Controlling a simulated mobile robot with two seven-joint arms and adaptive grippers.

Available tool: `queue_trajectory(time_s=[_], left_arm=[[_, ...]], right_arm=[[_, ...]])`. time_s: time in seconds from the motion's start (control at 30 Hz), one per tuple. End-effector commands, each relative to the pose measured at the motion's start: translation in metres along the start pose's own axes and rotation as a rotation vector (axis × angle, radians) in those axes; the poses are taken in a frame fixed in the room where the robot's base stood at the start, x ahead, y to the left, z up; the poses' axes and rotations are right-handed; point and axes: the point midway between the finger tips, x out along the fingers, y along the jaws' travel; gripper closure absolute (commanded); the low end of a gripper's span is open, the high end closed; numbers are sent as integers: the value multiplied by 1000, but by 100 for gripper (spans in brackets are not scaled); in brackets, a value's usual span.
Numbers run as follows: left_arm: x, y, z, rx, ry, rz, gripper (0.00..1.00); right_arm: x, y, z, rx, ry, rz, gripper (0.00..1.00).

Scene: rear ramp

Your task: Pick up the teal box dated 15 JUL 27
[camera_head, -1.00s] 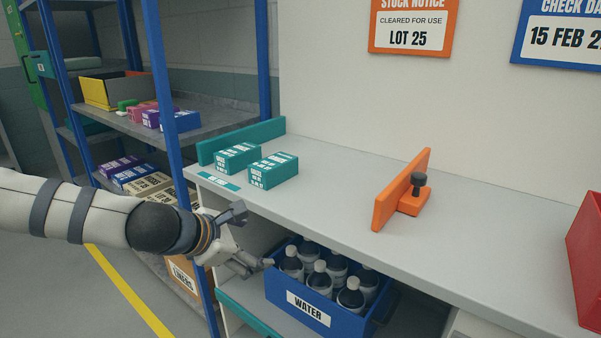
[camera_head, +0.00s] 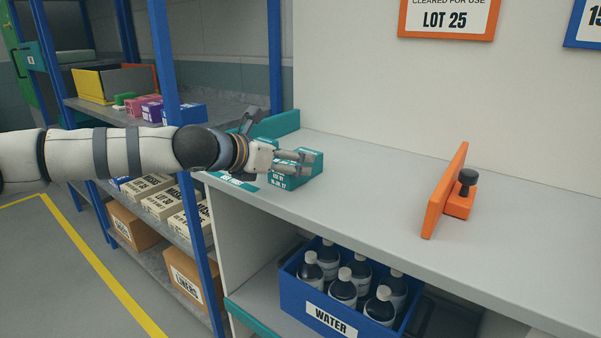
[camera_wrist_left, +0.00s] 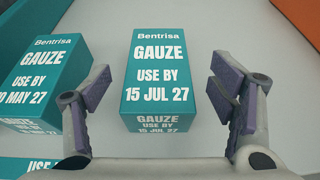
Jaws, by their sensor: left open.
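The teal gauze box dated 15 JUL 27 (camera_wrist_left: 157,70) lies centred in the left wrist view, its label upright. In the head view the right-hand teal box (camera_head: 309,167) is partly covered by my left gripper (camera_head: 281,138). My left gripper is open, with its fingers (camera_wrist_left: 162,103) on either side of the box's near end and gaps showing on both sides. A second teal gauze box (camera_wrist_left: 45,80), its date ending MAY 27, lies to the left; my gripper hides it in the head view. My right gripper is not in view.
A teal divider (camera_head: 280,124) stands behind the boxes, and a teal label strip (camera_head: 236,181) lies at the counter's left edge. An orange stand (camera_head: 446,192) is further right, with clear counter (camera_head: 375,175) between. A blue shelf post (camera_head: 164,60) stands left; a blue water crate (camera_head: 345,317) sits below.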

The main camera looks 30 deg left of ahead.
Motion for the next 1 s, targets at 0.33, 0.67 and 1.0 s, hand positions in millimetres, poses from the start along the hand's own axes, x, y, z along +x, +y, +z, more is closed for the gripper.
queue_trajectory(time_s=[0.33, 0.67, 1.0], left_arm=[[42, 2, -2, 2, 2, 0, 22], [41, 2, -2, 2, 2, 0, 72], [39, 2, 2, 2, 1, 0, 79]], right_arm=[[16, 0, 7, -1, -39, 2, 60], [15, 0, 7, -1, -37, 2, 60], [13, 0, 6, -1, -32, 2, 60]])
